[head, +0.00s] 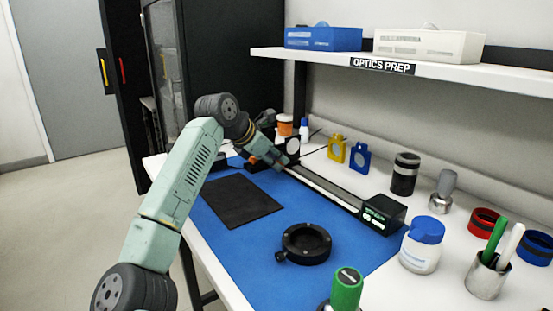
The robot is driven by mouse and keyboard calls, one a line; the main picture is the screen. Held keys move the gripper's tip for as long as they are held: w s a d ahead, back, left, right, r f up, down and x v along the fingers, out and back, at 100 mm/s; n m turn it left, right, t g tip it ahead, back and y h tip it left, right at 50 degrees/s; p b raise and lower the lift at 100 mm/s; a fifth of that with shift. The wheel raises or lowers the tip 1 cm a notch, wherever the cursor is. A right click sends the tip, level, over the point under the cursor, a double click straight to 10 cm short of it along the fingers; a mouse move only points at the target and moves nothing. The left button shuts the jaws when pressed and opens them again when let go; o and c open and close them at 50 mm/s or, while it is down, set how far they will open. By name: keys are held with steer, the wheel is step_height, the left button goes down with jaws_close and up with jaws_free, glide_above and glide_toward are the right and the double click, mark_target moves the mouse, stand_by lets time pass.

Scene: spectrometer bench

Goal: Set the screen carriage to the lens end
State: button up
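A dark optical rail (325,186) runs diagonally across the blue mat, from the back left toward a black box with a lit green display (384,212) at its near right end. A small black upright plate with a pale round face (293,146) stands at the far left end of the rail; it looks like the screen carriage, but I cannot be sure. My gripper (277,163) is low at that far end, right beside this plate. The fingers are small and dark against the rail, so I cannot tell whether they are open or touch it. A lens is not clearly visible.
A black ring mount (306,244) and a dark flat pad (238,201) lie on the blue mat (240,253). Yellow (337,148) and blue (359,157) holders, a black cylinder (404,174) and a blue-lidded jar (422,245) stand behind or right of the rail. A shelf (470,76) overhangs the back.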

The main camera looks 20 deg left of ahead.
steer(key=o, duration=0.4)
steer(key=shift+s, duration=0.1)
steer(key=v, duration=1.2)
